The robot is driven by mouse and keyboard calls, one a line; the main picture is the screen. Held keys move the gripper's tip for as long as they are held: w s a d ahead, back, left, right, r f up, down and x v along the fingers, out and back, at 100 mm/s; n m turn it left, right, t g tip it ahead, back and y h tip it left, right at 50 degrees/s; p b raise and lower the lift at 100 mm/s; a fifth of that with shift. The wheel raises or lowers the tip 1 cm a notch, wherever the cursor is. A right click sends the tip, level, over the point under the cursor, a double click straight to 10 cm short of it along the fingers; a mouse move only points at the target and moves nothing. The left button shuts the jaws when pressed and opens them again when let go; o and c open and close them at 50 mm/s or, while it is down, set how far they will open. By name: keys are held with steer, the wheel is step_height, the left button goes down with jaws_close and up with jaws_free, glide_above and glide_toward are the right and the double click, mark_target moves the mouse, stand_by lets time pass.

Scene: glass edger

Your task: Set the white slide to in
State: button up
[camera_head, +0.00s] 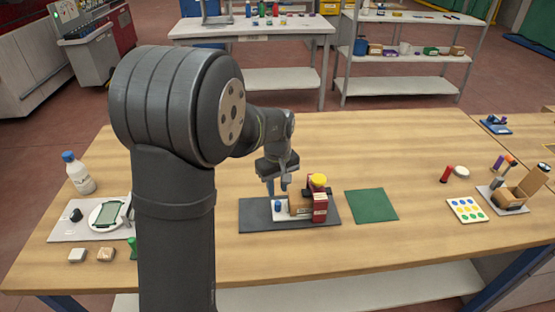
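A small machine with a dark red block (320,208) and a yellow round top (318,180) stands on a dark grey base plate (255,216). To the left of the red block lies a white slide (283,216) with an upright blue knob (278,206). A tan part (299,203) sits between the knob and the red block. My gripper (277,187) points down just above the blue knob. Its two fingers look apart, with nothing seen between them. Whether they touch the knob is too small to tell.
A green mat (371,205) lies right of the machine. Further right are a card of coloured dots (467,209), a red cylinder (446,174) and a wooden holder (522,188). At left are a white bottle (78,173) and a tray (70,229). The table behind the machine is clear.

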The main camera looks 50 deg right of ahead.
step_height(320, 180, up, 12)
stand_by(0.3)
steer(key=shift+f, duration=0.15)
steer(key=shift+o, duration=1.3)
steer(key=w+a+f+n+g+h, duration=0.2)
steer(key=w+a+n+g, duration=0.15)
steer(key=w+n, duration=0.45)
steer(key=n, duration=0.1)
glide_toward(278, 203)
steer(key=shift+g, duration=0.25)
steer(key=x, duration=0.8)
steer(key=shift+w+f, duration=0.15)
steer(key=shift+f, duration=0.35)
steer(key=shift+d, duration=0.1)
jaws_close()
